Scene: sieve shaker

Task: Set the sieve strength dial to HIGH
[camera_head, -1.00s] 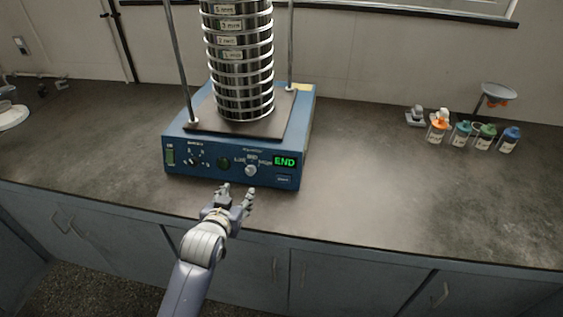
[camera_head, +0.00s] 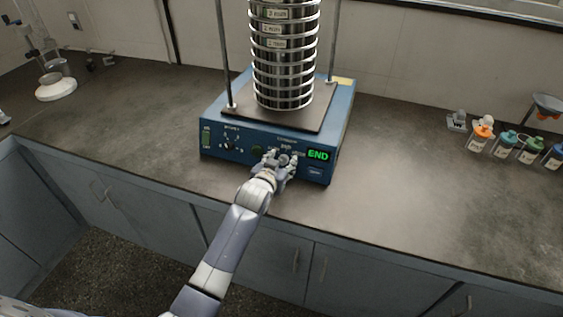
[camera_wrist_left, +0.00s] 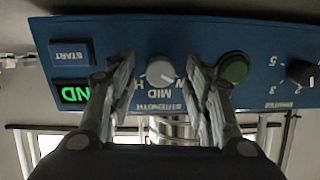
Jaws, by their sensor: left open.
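The sieve shaker (camera_head: 342,112) is a blue box on the counter. Its strength dial (camera_wrist_left: 160,72) is a light grey knob, seen upside down in the left wrist view beside the MID and STRENGTH lettering. I cannot tell its exact pointer direction. My left gripper (camera_head: 281,157) is at the front panel, over the dial area. In the left wrist view my left gripper (camera_wrist_left: 163,85) is open, one finger on each side of the dial, with gaps between fingers and knob. The fingers partly cover the LOW and HIGH labels. My right gripper is not in view.
A green display (camera_head: 318,155) reads END, above the START button (camera_wrist_left: 71,52). A round green button (camera_wrist_left: 233,68) and a black timer knob (camera_wrist_left: 301,73) lie close to the fingers. A sieve stack (camera_head: 284,60) stands on top. Bottles (camera_head: 505,143) are at the right.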

